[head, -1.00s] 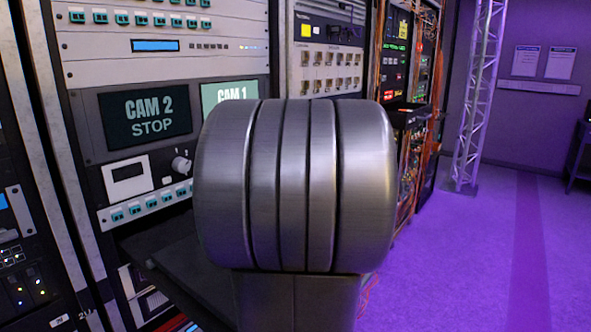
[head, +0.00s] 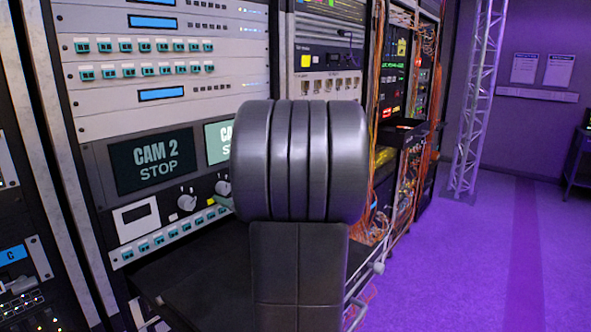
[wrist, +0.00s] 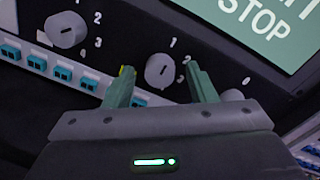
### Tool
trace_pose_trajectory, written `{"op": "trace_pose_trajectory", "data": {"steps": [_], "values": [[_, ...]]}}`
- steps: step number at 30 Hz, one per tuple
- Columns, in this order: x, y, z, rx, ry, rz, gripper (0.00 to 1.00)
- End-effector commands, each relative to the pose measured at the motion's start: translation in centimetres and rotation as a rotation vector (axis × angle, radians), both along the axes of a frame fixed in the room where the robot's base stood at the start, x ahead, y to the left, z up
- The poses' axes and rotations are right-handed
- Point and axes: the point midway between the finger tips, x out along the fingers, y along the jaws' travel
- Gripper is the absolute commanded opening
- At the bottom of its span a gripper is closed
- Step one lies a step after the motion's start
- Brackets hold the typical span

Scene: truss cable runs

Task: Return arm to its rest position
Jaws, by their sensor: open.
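My gripper (wrist: 162,82) shows in the wrist view with its two greenish fingers spread apart and nothing between them. Behind the gap, a round grey knob (wrist: 160,70) with numbers around it sits on the dark panel. Whether the fingers touch the panel cannot be told. In the head view my own arm link fills the middle and hides most of the gripper. The CAM 2 STOP screen (head: 152,162) is to the left of the arm, and the CAM 1 screen (head: 218,142) is partly hidden behind it.
Another knob (wrist: 66,30) is at upper left in the wrist view, above a row of teal connectors (wrist: 62,73). A dark shelf (head: 200,285) juts out below the panel. A truss (head: 478,100) stands at the right. The purple floor (head: 460,260) there is clear.

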Motion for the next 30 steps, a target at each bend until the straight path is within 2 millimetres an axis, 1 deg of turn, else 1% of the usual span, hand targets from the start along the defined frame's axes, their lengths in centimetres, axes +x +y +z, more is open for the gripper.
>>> {"op": "trace_pose_trajectory", "data": {"steps": [1,13,16,21,30], "values": [[0.0,0.0,0.5,0.02,0.027,0.0,0.51],[-0.1,-0.3,0.2,0.181,0.233,-0.001,0.51],[-1.0,-1.7,-0.1,0.179,0.225,-0.003,0.51],[-1.9,-3.0,-0.1,0.177,0.224,-0.002,0.51],[-2.2,-3.3,0.0,0.176,0.225,0.0,0.51]]}}
